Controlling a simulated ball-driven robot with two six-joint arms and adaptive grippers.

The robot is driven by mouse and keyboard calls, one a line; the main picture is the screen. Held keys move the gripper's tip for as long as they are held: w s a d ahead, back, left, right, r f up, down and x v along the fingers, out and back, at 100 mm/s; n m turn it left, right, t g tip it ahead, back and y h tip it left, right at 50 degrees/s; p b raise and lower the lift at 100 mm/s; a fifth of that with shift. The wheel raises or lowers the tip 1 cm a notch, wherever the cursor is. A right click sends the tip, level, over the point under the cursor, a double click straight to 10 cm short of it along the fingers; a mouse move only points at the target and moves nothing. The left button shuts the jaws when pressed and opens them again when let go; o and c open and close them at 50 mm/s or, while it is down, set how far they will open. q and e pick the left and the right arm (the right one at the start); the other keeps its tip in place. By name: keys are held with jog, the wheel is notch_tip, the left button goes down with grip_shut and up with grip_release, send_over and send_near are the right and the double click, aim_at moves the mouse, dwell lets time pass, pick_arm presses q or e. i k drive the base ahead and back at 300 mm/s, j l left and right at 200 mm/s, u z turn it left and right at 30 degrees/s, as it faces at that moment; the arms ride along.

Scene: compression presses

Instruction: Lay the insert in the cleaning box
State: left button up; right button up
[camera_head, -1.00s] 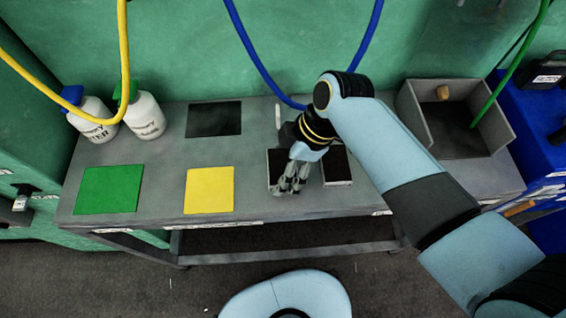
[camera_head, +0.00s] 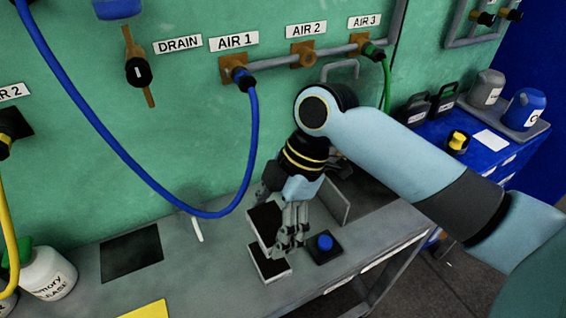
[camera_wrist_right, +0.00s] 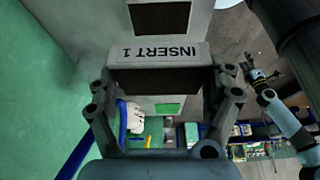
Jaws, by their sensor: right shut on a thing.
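My right gripper (camera_head: 288,235) is shut on a pale block with a dark top, the insert (camera_head: 265,220), above the grey table. In the right wrist view the insert (camera_wrist_right: 160,54) sits between the fingers, with the label INSERT 1. A second dark-topped block (camera_head: 268,264) lies on the table just below it. The cleaning box shows only as a grey wall (camera_head: 334,201) behind and right of my gripper; my arm hides most of it. A light-blue arm, apparently my left one, shows at the right of the wrist view; its gripper (camera_wrist_right: 256,73) is too small to read.
A blue knob on a dark base (camera_head: 325,246) stands close right of the gripper. A blue hose (camera_head: 140,178) loops down at the left, and a green hose (camera_head: 387,80) hangs behind my arm. A dark square (camera_head: 132,252) and free table lie left.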

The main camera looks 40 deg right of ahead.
aim_at(356, 189)
jog(key=k+l, duration=0.1)
jog(key=l, duration=0.35)
jog(key=k+l, duration=0.1)
jog(key=l, duration=0.85)
jog(key=k+z, duration=0.05)
